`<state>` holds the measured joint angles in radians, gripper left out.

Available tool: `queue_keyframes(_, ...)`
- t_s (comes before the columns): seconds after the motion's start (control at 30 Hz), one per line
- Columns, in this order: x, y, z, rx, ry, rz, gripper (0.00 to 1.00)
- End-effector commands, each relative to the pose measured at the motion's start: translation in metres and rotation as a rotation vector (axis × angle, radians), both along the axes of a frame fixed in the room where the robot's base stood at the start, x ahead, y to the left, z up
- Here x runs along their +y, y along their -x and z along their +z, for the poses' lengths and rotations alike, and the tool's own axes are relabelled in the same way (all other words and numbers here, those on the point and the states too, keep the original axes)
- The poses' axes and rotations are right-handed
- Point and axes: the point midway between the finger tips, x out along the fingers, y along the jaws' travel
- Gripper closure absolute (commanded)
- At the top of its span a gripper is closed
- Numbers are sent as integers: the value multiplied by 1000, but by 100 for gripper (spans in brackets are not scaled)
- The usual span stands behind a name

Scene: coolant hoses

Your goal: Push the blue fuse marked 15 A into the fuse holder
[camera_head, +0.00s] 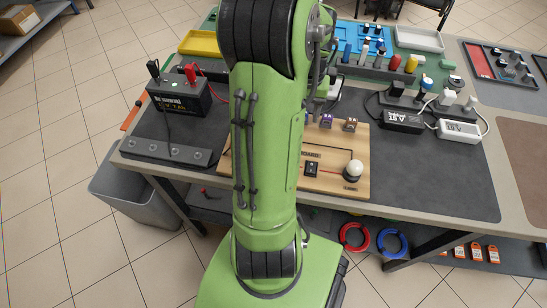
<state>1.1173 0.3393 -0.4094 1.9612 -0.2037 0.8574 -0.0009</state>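The wooden circuit board (335,186) lies on the dark bench mat, its left part hidden behind my green arm. Near its back edge stand a small purple part (327,120) and a brown part (350,124). They are too small for any marking to be read. I cannot make out the blue 15 A fuse or the fuse holder for certain. My arm rises in front of the board. Part of my wrist shows just right of it, above the board's back edge. My gripper's fingers are hidden or too small to make out, as is anything between them.
A black battery (178,97) with red and black leads stands at left, behind a dark strip (165,152). A white bulb (353,170) sits on the board's right end. Adapters (402,121) and a rack of coloured handles stand behind. The mat's right part (445,180) is clear.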

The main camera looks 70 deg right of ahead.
Motion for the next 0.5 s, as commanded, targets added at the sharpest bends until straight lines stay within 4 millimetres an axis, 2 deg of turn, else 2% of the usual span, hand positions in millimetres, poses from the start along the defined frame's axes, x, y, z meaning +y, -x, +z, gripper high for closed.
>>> queue_keyframes(0.07,0,0,0,0,0,0,48)
queue_keyframes(0.4,0,0,0,0,0,0,100)
queue_keyframes(0.5,0,0,0,0,0,0,100)
